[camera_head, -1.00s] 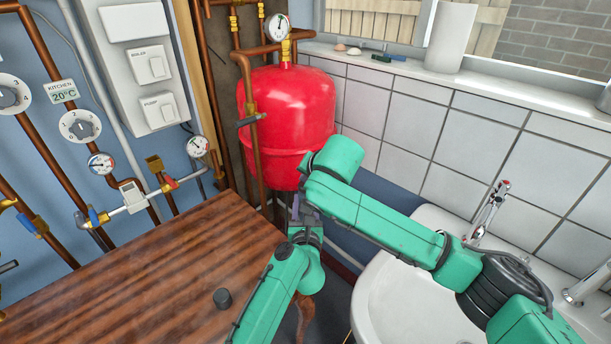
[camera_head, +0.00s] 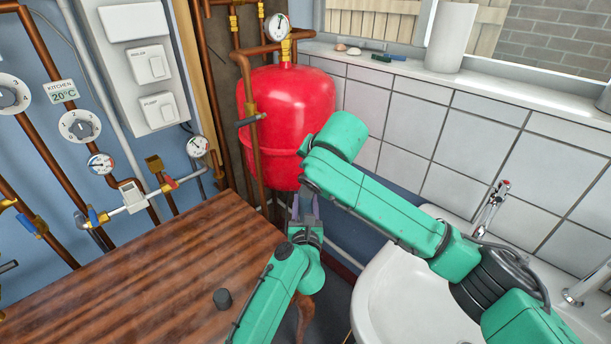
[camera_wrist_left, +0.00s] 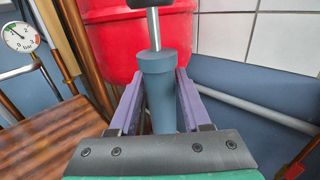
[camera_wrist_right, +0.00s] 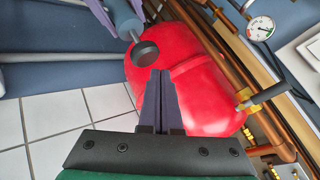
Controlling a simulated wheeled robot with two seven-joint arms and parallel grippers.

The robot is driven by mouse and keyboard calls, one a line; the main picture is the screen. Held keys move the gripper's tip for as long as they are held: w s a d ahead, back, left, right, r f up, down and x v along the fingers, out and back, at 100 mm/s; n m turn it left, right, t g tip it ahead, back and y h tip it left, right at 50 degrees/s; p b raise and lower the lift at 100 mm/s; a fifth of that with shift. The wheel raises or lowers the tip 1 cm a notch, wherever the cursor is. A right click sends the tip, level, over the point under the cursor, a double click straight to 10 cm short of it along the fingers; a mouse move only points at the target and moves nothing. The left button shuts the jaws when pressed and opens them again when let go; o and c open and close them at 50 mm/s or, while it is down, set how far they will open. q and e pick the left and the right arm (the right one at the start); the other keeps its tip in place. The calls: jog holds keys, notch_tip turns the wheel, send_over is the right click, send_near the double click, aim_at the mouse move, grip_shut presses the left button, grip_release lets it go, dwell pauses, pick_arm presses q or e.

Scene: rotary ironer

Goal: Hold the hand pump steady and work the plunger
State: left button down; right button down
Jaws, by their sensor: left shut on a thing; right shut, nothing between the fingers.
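The hand pump shows in the left wrist view as a blue-grey cylinder (camera_wrist_left: 160,95), standing between the fingers of my left gripper (camera_wrist_left: 158,85), which is shut on it. A bare metal plunger rod (camera_wrist_left: 154,30) rises from its collar to a dark handle, cut off by the top edge. In the right wrist view, the round dark handle (camera_wrist_right: 145,53) is beside the tips of my right gripper (camera_wrist_right: 160,76), which is shut and empty. Whether they touch is unclear. In the head view, my left gripper (camera_head: 306,207) is partly visible; my right gripper is hidden behind its arm.
A red tank (camera_head: 288,112) stands close behind the grippers, with copper pipes beside it. A white basin (camera_head: 395,295) is at right, below a tiled wall (camera_head: 400,125).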

jog(key=shift+r, duration=2.45)
pick_arm(q)
jog(key=shift+c, duration=1.4)
grip_release()
jog(key=shift+s, duration=0.1)
